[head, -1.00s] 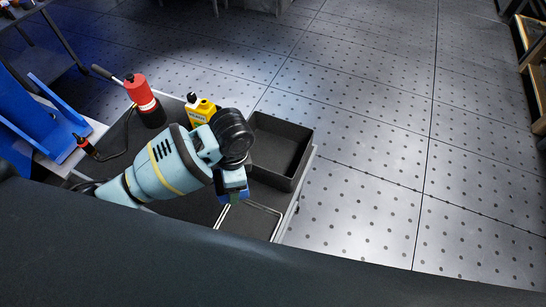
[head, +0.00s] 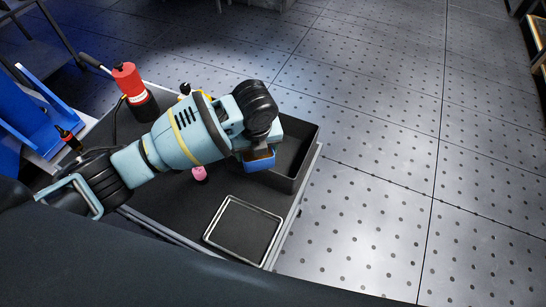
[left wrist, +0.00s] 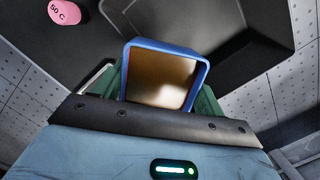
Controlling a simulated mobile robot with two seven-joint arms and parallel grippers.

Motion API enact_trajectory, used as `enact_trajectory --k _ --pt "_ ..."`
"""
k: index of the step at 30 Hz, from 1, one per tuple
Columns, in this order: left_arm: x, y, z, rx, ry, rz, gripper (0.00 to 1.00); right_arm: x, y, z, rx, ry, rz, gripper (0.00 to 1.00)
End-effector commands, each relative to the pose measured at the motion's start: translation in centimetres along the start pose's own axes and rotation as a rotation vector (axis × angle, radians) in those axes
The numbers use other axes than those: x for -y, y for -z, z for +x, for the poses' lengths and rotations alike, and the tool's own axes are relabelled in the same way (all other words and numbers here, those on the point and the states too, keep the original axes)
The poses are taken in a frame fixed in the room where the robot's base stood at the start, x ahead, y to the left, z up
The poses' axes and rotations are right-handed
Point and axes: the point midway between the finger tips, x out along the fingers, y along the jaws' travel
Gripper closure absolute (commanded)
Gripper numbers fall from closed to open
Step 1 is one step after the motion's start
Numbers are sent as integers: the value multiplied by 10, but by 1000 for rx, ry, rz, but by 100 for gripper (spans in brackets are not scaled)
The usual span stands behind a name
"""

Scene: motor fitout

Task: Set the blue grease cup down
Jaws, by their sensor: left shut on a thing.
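The blue grease cup (head: 260,163) is a small square cup with a blue rim and brown content. It also shows in the left wrist view (left wrist: 199,78), its opening facing the camera. My left gripper (left wrist: 160,92) is shut on it, with a green finger on each side. In the head view the gripper (head: 256,150) and cup are in front of the black bin's near-left side and hide part of it. I cannot tell whether the cup touches anything below. My right gripper is not in view.
A metal-rimmed tray (head: 213,225) lies empty on the cart's dark top (head: 160,205). A black open bin (head: 301,168) stands at the cart's right edge. A pink-topped item (head: 200,174), a red bottle (head: 128,82) and a mostly hidden yellow item (head: 185,90) stand nearby.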

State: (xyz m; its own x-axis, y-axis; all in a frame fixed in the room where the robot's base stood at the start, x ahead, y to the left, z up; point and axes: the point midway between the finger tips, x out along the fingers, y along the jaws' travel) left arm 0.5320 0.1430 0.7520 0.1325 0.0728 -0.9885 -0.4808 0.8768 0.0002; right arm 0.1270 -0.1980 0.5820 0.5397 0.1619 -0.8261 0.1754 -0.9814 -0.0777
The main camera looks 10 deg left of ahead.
Motion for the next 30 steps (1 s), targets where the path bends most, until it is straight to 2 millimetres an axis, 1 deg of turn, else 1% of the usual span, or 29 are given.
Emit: enact_trajectory --k 1,9,15,21,26,28,30 --pt "4 -4 5 -2 10 64 52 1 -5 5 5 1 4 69" --pt "24 -24 12 -2 63 411 52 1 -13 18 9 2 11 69" --pt "34 -35 14 -2 91 595 52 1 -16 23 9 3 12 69" --pt "38 -40 14 0 103 679 52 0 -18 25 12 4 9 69" --pt "39 -41 13 0 105 689 52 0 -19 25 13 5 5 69" --pt "39 -40 17 -2 105 688 52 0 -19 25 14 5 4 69" --pt "39 -38 26 -4 105 688 52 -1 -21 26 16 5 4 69"
